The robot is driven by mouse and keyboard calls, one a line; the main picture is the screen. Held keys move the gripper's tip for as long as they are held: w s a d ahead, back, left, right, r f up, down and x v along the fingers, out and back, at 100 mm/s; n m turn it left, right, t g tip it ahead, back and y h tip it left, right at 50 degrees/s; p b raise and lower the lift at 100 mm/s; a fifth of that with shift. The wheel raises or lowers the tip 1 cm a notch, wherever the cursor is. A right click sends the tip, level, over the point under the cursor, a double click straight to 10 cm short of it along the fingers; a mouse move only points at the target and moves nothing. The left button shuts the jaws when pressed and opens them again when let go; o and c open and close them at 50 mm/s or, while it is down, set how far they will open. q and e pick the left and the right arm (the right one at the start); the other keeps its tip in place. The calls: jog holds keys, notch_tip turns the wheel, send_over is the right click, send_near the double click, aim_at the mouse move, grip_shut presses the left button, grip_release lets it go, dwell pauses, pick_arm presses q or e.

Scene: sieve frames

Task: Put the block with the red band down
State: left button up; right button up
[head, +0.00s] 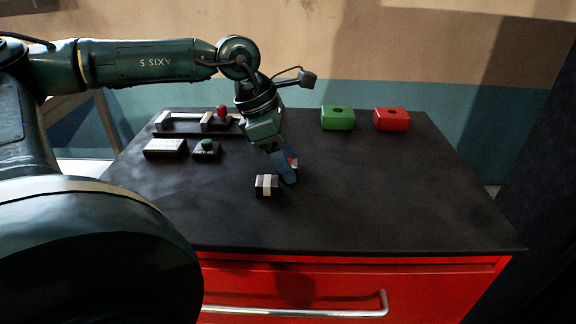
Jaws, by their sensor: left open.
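The block with the red band (294,162) is mostly hidden behind my left gripper; a small red patch and a light edge show beside the finger. My left gripper (286,176) is open and points down at that block, with its fingers low over the dark tabletop. I cannot tell whether the fingers touch the block. A dark block with a white band (266,185) stands on the table just left of and nearer than the fingers. My right gripper is not in view.
The black tabletop (400,200) is clear at the right and front. A green box (338,117) and a red box (391,119) stand at the back right.

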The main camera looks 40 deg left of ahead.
pick_arm(q)
grip_shut()
dwell(0.6)
jog(key=shift+r, duration=0.15)
